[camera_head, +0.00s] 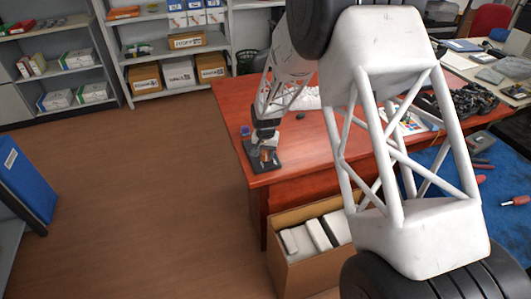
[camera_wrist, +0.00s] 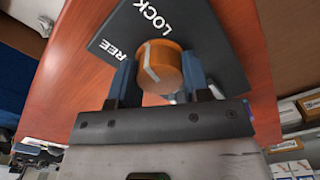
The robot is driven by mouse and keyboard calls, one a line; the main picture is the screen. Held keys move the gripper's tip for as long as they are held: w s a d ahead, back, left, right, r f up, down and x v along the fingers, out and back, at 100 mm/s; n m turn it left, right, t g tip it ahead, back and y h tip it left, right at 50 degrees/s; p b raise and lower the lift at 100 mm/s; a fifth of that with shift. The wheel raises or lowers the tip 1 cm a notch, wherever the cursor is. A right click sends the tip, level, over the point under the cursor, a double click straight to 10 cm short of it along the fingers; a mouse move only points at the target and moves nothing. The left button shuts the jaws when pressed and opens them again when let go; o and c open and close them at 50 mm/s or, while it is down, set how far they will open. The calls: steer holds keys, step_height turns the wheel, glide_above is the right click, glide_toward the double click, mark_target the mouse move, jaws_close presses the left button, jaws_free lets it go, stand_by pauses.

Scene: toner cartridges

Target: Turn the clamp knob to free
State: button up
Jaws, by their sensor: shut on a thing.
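The clamp knob (camera_wrist: 160,67) is an orange cylinder with a pale pointer line across its top. It stands on a dark plate (camera_wrist: 200,30) marked LOCK and FREE. In the head view my gripper (camera_head: 265,142) is over the dark plate (camera_head: 264,165) at the near left corner of the red table; the knob (camera_head: 266,155) shows only small there.
The red table (camera_head: 300,155) carries the plate near its left edge. A cardboard box (camera_head: 300,265) with white packs stands below the table. Shelves (camera_head: 170,50) stand at the back left, with open floor before them.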

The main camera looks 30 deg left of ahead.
mark_target(266, 152)
steer(key=n, duration=0.5)
steer(key=shift+n, duration=0.3)
steer(key=n, duration=0.5)
steer(key=shift+r+n, duration=0.1)
steer(key=shift+n, duration=0.3)
steer(key=o, duration=0.6)
steer(key=shift+o, duration=0.2)
steer(key=shift+r, duration=3.85)
